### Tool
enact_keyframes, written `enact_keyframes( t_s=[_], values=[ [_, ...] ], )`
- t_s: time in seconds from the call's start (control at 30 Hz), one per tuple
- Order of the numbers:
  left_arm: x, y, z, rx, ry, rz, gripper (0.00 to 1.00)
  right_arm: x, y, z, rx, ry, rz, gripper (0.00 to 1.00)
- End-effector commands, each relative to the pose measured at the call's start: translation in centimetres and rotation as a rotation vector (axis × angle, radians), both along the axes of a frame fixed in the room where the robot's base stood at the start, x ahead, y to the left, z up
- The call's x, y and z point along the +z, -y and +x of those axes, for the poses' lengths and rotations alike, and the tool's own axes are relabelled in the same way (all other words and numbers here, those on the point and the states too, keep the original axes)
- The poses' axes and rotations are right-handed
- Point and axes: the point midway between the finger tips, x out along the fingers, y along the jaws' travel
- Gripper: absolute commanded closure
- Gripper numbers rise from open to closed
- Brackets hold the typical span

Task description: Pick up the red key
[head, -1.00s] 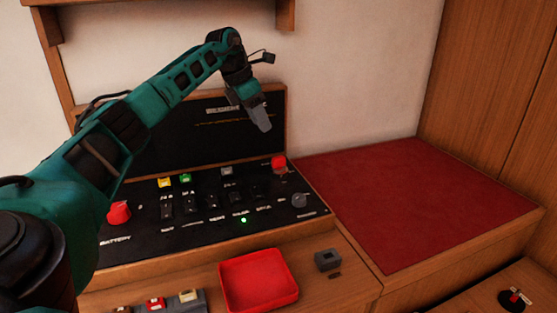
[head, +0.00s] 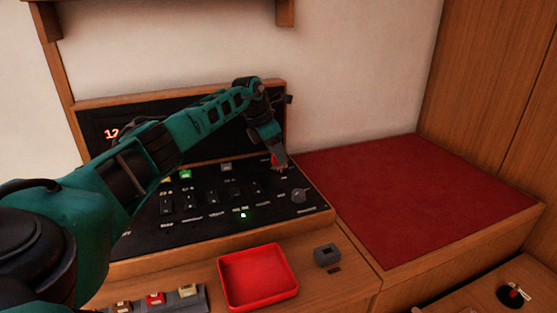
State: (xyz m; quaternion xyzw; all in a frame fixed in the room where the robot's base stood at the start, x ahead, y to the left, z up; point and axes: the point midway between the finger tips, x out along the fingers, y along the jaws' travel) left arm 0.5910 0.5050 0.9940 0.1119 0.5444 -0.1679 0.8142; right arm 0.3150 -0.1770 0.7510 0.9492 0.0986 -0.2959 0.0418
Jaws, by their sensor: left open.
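A small red piece (head: 275,159), which looks like the red key, stands at the upper right of the black switch panel (head: 270,208). It is partly hidden behind my left gripper (head: 282,164). My left gripper is open and points down, with its fingertips at the red piece. I cannot tell whether they touch it or are just in front of it. My right gripper is not in view.
A red tray (head: 222,283) stands on the wooden ledge below the panel, with a small grey block (head: 327,255) to its right. A grey rack (head: 197,297) with coloured pieces is at the tray's left. A bare red surface (head: 415,195) lies to the right.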

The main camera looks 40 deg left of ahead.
Motion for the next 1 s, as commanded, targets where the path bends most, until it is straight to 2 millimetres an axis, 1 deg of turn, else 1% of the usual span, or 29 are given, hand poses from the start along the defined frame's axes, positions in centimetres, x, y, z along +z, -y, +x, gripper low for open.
enact_keyframes(
  t_s=[0.17,0.63,1.0],
  values=[
    [-0.01,-0.02,0.01,0.000,0.001,0.000,0.56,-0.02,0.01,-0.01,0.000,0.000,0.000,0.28],
    [0.04,-0.02,-0.01,0.000,0.000,0.001,1.00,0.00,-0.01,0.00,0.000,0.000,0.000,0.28],
    [0.10,-0.03,0.00,0.000,0.001,0.000,1.00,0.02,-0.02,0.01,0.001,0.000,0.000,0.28]
  ],
)
